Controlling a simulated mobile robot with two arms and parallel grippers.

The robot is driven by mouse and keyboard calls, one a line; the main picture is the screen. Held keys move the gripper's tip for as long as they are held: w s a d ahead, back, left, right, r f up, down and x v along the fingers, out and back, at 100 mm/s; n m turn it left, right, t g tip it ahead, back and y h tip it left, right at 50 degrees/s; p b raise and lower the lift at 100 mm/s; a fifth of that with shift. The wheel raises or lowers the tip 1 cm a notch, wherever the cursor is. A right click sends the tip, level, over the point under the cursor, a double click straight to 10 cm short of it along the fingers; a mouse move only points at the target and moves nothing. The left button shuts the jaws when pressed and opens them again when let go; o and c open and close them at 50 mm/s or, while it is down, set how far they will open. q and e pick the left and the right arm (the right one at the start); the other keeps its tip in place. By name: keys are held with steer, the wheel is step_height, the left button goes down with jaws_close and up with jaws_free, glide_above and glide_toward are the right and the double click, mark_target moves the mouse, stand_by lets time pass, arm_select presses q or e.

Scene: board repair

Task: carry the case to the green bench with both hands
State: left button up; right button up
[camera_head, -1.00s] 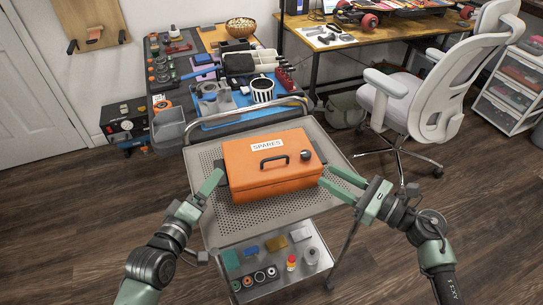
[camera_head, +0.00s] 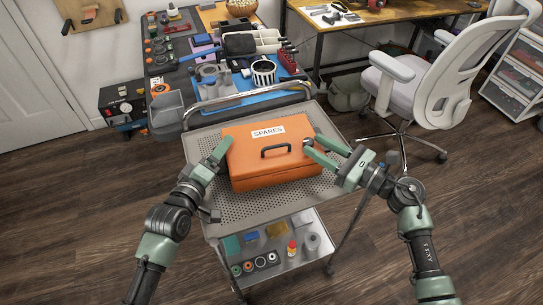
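The orange case (camera_head: 270,169), with a SPARES label and a dark top handle, lies flat on the upper shelf of a grey perforated cart (camera_head: 240,209). My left gripper (camera_head: 219,152) is at the case's left side; its fingers overlap in this view, so its opening is unclear. My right gripper (camera_head: 308,148) is at the case's right side, its two green fingers apart and overlapping the right edge in the picture. Contact with the side is unclear. No bench that is clearly green shows.
The cart's lower shelf (camera_head: 281,267) holds small boxes, rolls and a bottle. Behind the cart stands a cluttered workbench with a blue mat (camera_head: 205,113). A desk (camera_head: 345,48) and an office chair (camera_head: 440,83) stand to the right. Open wood floor lies left and right.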

arm_select(q)
steer(key=shift+x, duration=1.45)
arm_select(e)
steer(key=shift+x, duration=1.45)
arm_select(q)
steer(key=c, duration=1)
arm_select(e)
jaws_close()
arm_select(q)
steer(key=shift+s, duration=0.1)
jaws_close()
steer(key=shift+f, duration=0.15)
